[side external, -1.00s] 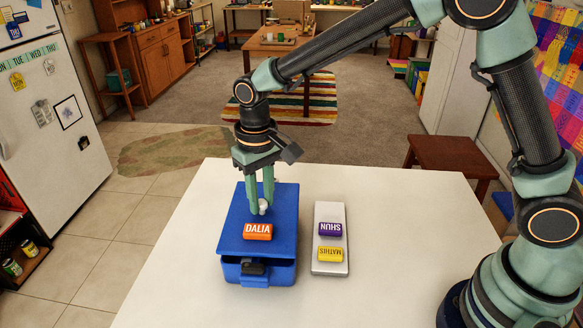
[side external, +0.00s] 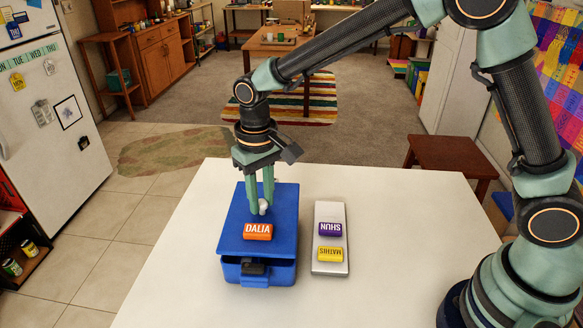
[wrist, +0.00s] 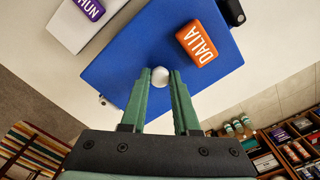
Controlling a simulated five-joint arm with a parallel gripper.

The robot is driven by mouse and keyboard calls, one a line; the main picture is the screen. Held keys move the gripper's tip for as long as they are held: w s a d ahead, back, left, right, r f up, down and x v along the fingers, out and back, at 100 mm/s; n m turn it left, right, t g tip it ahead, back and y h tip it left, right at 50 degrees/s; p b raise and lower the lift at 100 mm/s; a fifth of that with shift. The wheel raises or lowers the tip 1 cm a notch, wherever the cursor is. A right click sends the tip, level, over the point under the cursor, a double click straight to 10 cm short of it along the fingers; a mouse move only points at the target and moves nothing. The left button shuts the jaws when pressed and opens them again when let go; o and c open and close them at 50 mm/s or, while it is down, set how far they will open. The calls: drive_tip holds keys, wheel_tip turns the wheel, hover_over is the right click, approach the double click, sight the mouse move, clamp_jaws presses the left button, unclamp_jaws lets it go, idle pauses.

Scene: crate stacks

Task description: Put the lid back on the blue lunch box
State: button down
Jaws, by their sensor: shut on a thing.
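The blue lid (side external: 282,215) lies flat over the blue lunch box (side external: 268,281), covering most of it. A dark gap and a black part (side external: 254,267) show below the lid's front edge, so I cannot tell whether the lid is seated. My gripper (side external: 263,209) points down and is shut on the lid's pale round knob (side external: 264,206). The wrist view shows both fingers beside the knob (wrist: 160,77), with the lid (wrist: 130,72) around it. An orange name tag reading DALIA (side external: 257,232) lies on the lid, in front of the knob.
A grey slab (side external: 330,215) to the right of the box carries a purple SHUN tag (side external: 330,229) and a yellow MATHIS tag (side external: 330,254). The white table (side external: 400,215) is clear farther right.

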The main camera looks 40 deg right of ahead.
drive_tip(key=shift+f, duration=1.15)
idle(1.5)
drive_tip(key=c, duration=0.6)
unclamp_jaws()
drive_tip(key=shift+o, duration=0.4)
drive_tip(key=o, duration=0.4)
drive_tip(key=shift+r, duration=3.5)
